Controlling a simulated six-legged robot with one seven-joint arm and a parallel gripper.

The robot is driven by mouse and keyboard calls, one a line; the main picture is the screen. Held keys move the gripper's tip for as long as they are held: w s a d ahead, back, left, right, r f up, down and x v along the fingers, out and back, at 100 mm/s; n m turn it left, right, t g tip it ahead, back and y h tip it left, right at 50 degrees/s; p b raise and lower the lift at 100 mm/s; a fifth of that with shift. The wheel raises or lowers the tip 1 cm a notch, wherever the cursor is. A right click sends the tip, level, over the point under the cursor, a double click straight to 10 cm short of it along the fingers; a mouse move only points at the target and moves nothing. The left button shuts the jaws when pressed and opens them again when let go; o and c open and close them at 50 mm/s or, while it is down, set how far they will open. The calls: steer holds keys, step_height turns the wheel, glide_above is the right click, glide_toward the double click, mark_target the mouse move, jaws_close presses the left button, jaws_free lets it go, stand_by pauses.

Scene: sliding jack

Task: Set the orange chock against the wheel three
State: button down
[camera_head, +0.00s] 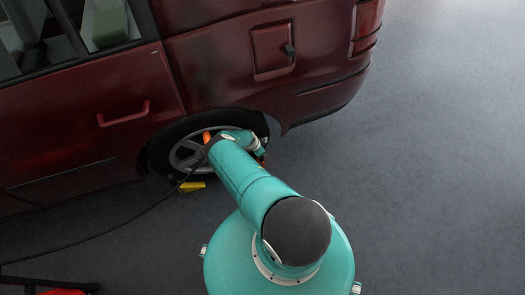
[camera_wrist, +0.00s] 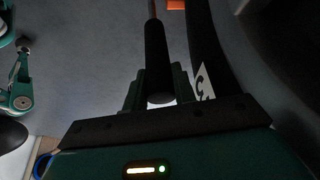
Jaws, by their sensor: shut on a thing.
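In the wrist view my gripper (camera_wrist: 156,84) is shut on a black round handle (camera_wrist: 157,50), with a thin rod running out of its far end. An orange block, seemingly the orange chock (camera_wrist: 176,4), shows only in part at the top edge; whether the rod joins it is out of view. The dark tyre (camera_wrist: 203,38) stands close on the right, with a white marking (camera_wrist: 203,80) partly hidden by my gripper. In the head view my arm reaches the car's wheel (camera_head: 183,155) and covers part of it. Small orange patches show on both sides of my wrist there.
The dark red car (camera_head: 100,100) stands over the wheel. A yellow block (camera_head: 191,187) lies on the floor by the tyre. A black cable (camera_head: 110,228) crosses the floor at left. A red object (camera_head: 62,292) shows at the bottom left. The floor at right is clear.

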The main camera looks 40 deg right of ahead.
steer(key=shift+w+a, duration=0.3)
steer(key=shift+a, duration=0.25)
stand_by(0.4)
steer(key=c, duration=1.1)
jaws_free()
steer(key=shift+o, duration=0.2)
steer(key=shift+s+f, duration=0.1)
steer(key=v, duration=1.4)
